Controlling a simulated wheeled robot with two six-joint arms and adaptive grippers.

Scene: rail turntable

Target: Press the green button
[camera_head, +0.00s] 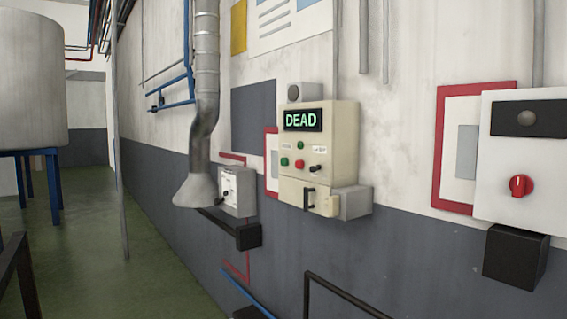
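A cream control box (345,150) is fixed to the wall at the middle right. Its small screen (303,120) reads "DEAD" in green letters. Below the screen are a green button (284,162), a red button (299,163) and another green one (300,145) a little higher. Neither of my grippers shows in the head view.
A white box with a red knob (521,186) is on the wall at right. A grey duct (205,110) and a small switch box (238,190) are left of the control box. Dark rails (340,287) stand in front. Green floor (95,270) is open at left.

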